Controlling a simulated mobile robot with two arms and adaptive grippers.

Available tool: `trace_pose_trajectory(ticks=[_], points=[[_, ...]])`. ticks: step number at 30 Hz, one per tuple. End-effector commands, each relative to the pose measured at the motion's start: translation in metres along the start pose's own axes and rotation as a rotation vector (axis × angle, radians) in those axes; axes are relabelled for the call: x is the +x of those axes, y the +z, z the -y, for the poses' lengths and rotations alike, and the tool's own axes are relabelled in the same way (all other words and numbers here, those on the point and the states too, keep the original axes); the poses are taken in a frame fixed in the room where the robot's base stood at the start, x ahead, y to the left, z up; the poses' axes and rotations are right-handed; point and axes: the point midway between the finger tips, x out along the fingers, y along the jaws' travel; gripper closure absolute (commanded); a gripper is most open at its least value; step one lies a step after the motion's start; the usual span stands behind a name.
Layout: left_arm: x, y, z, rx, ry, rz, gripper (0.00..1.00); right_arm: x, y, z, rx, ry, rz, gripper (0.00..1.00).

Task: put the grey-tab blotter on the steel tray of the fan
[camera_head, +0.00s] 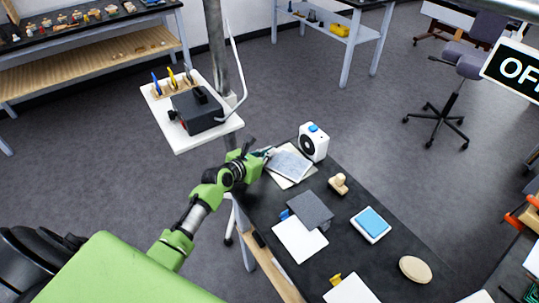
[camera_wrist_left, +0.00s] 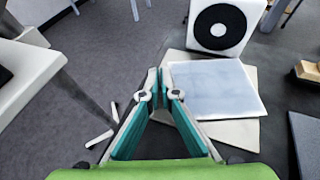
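My left gripper (camera_head: 266,153) is at the table's far left edge, beside the pale sheets before the white fan (camera_head: 314,142). In the left wrist view its fingertips (camera_wrist_left: 161,76) nearly meet at the left edge of these sheets; I see nothing clearly between them. A blue-grey speckled plate (camera_wrist_left: 218,90), perhaps the steel tray, lies over a larger cream sheet (camera_wrist_left: 238,131). The fan (camera_wrist_left: 219,29) stands just behind. No grey tab is clearly visible, so I cannot tell which sheet is the grey-tab blotter. My right gripper is not in view.
A dark grey square (camera_head: 310,208) overlaps a white sheet (camera_head: 300,243) beside a blue tab. A yellow-tab sheet (camera_head: 352,291), wooden stamp (camera_head: 339,184), blue pad (camera_head: 371,223) and oval piece (camera_head: 415,269) share the black table. A white stand with a dark device (camera_head: 197,110) is left.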

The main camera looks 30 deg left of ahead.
Motion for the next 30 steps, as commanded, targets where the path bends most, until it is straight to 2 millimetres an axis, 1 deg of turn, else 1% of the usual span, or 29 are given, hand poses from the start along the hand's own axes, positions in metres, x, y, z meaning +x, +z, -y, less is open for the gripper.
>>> trace_pose_trajectory(ticks=[5, 8, 10, 11, 23, 26, 30], points=[[0.000, 0.000, 0.000, 0.000, 0.000, 0.000, 1.00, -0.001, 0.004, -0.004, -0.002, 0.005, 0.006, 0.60], [0.001, -0.003, 0.000, -0.001, 0.000, -0.001, 1.00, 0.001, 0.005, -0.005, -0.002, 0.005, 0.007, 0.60], [0.001, -0.002, 0.000, 0.000, 0.000, 0.000, 0.82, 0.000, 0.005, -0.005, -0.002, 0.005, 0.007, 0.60], [0.001, -0.002, 0.000, 0.000, 0.000, -0.001, 0.79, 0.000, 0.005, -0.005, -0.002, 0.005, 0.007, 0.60], [-0.002, 0.001, 0.000, 0.000, 0.000, -0.001, 0.79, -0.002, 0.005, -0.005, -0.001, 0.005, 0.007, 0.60], [-0.011, 0.000, 0.000, -0.002, 0.000, -0.001, 0.79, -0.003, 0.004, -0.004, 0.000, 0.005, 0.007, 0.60], [-0.034, 0.000, 0.000, -0.002, 0.000, -0.001, 0.79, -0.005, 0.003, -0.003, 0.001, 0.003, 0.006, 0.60]])
